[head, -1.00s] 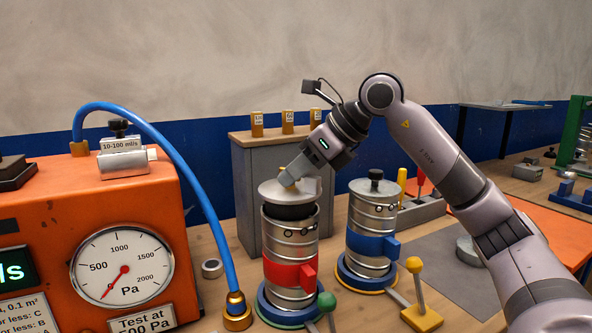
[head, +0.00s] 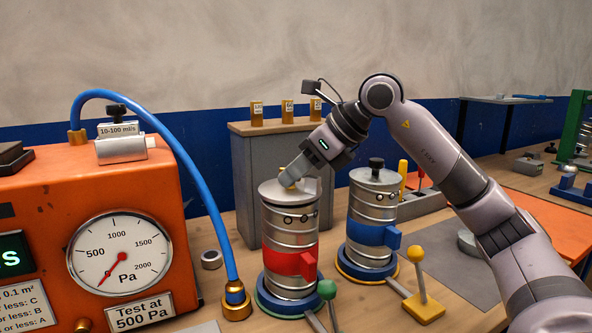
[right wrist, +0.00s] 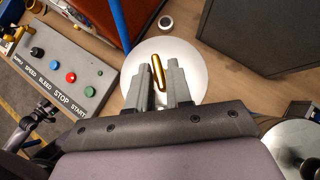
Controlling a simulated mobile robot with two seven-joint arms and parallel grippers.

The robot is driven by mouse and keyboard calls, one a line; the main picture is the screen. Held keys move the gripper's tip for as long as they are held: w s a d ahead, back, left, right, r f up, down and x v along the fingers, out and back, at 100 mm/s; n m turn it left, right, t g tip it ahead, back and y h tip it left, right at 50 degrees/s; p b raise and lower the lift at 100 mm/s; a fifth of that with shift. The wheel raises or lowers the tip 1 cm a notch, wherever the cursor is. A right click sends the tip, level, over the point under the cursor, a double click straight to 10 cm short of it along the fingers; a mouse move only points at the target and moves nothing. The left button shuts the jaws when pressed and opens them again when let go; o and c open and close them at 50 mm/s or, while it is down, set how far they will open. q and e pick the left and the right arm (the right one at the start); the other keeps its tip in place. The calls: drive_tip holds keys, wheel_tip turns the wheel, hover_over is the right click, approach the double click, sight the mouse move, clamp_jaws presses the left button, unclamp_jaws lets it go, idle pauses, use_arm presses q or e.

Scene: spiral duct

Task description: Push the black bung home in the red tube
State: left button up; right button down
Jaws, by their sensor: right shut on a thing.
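The red tube (head: 291,263) is a ribbed metal cylinder with a red band, upright on a round blue and green base. The bung's light grey disc (head: 272,190) now sits level at the tube's top, with no black band showing beneath it. My right gripper (head: 291,181) comes down onto the disc from the upper right, shut on the yellow handle. In the right wrist view the brass-coloured handle (right wrist: 158,72) stands between the two fingers, over the pale disc (right wrist: 130,83). My left gripper is not in view.
A blue-banded tube (head: 372,235) with a black-knobbed lid stands close on the right. The orange tester (head: 165,215) with its gauge and blue hose (head: 196,171) is on the left. A grey cabinet (head: 243,175) stands behind. Green and yellow knobbed levers stand in front.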

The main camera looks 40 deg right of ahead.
drive_tip(key=shift+f, duration=0.4)
drive_tip(key=c, duration=0.9)
unclamp_jaws()
drive_tip(key=shift+c, duration=0.2)
drive_tip(key=shift+r, duration=0.1)
drive_tip(key=v, duration=0.7)
